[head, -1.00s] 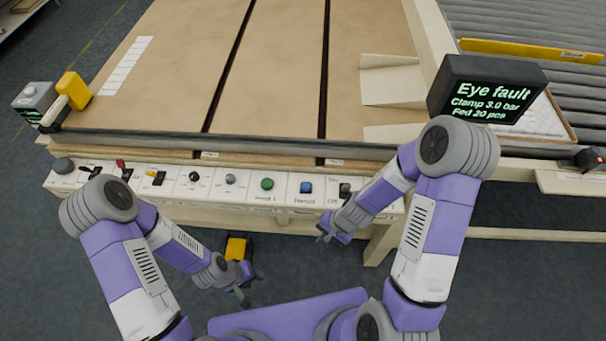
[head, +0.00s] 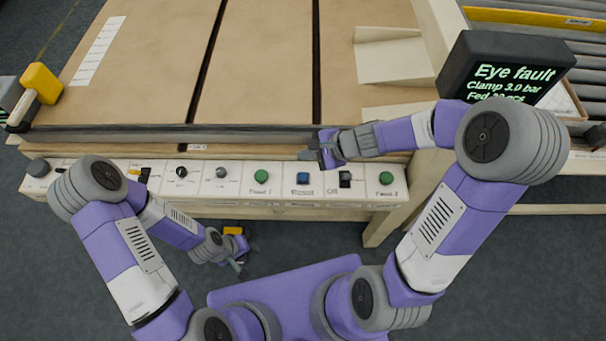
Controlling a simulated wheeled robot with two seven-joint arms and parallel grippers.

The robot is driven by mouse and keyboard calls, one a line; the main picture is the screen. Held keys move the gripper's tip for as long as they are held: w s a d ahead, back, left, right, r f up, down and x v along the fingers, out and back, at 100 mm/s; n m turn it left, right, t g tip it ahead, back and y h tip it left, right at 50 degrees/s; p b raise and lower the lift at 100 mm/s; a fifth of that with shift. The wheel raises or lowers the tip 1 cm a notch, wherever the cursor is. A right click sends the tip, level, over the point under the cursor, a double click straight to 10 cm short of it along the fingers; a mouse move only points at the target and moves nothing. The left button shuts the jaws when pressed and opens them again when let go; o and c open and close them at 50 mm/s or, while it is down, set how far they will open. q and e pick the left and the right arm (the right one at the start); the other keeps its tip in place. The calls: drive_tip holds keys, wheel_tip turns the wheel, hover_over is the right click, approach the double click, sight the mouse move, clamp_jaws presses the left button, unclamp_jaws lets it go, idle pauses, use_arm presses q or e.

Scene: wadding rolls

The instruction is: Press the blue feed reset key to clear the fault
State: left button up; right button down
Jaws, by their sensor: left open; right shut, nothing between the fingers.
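The blue key (head: 303,178) sits on the white control panel (head: 280,205), between a green button (head: 261,176) and a black switch (head: 345,179). My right gripper (head: 309,154) is shut and empty, a little above and beyond the blue key, close to the table's front edge. It appears apart from the key. My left gripper (head: 238,266) is open and empty, low in front of the panel. The dark display (head: 505,68) reads "Eye fault", "Clamp 3.0 bar" and a "Fed" line partly hidden by my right arm.
A second green button (head: 386,179) is at the panel's right end. Knobs (head: 181,172) and switches line its left part. The brown table (head: 255,70) with dark slots lies behind. A yellow object (head: 233,231) is on the floor by my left gripper.

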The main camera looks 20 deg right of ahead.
drive_tip(key=b, duration=0.6)
hover_over(306, 177)
wheel_tip(306, 177, down, 7)
drive_tip(key=shift+f, duration=0.15)
drive_tip(key=shift+f+b, duration=0.7)
drive_tip(key=shift+b, duration=0.15)
idle(0.9)
drive_tip(key=shift+f+b, duration=0.4)
drive_tip(key=shift+b, duration=0.1)
drive_tip(key=shift+f+b, duration=0.55)
drive_tip(key=shift+b, duration=0.05)
idle(0.5)
drive_tip(key=shift+r, duration=0.1)
drive_tip(key=shift+r+p, duration=0.85)
drive_tip(key=shift+r, duration=0.05)
